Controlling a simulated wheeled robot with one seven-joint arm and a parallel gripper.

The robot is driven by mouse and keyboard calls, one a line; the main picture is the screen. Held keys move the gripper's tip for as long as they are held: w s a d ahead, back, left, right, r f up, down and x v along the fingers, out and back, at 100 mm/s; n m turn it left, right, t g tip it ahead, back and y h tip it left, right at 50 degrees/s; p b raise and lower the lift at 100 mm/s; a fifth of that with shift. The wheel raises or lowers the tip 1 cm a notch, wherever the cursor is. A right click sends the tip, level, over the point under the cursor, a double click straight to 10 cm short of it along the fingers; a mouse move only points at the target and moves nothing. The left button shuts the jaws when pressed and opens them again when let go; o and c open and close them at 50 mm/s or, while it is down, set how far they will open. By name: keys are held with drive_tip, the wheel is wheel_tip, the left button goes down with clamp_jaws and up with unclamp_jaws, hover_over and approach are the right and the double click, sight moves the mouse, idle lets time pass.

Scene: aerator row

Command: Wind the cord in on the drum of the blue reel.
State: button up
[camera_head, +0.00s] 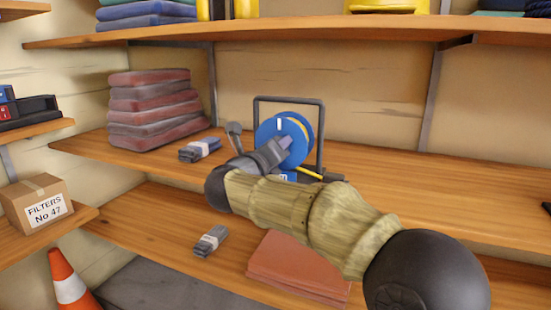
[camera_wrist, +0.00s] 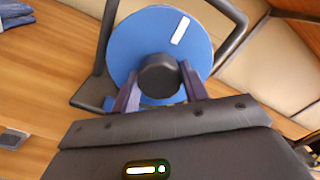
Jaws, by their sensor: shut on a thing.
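The blue reel (camera_head: 268,131) stands on the middle shelf in a dark tube frame (camera_head: 321,122). In the wrist view its blue disc (camera_wrist: 135,42) faces me, with a white mark (camera_wrist: 180,30) at the upper right of the disc's centre. A black round knob (camera_wrist: 159,72) sticks out of the disc. My gripper (camera_wrist: 159,80) has one finger on each side of the knob and is shut on it. A short piece of yellow cord (camera_head: 310,173) shows low beside the reel in the head view. My gripper hides part of the disc, and the disc hides most of the drum.
Folded red cloths (camera_head: 155,105) and a grey bundle (camera_head: 200,149) lie left of the reel. The shelf (camera_head: 430,195) right of the reel is largely clear. An upper shelf (camera_head: 300,28) runs above. A cardboard box (camera_head: 35,202) and an orange cone (camera_head: 68,280) stand at the left.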

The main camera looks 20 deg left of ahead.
drive_tip(key=shift+f+m, duration=0.15)
drive_tip(key=shift+m, duration=0.15)
drive_tip(key=o, duration=1)
drive_tip(key=s+p, duration=0.4)
drive_tip(key=s, duration=1.3)
drive_tip(key=shift+s, duration=0.2)
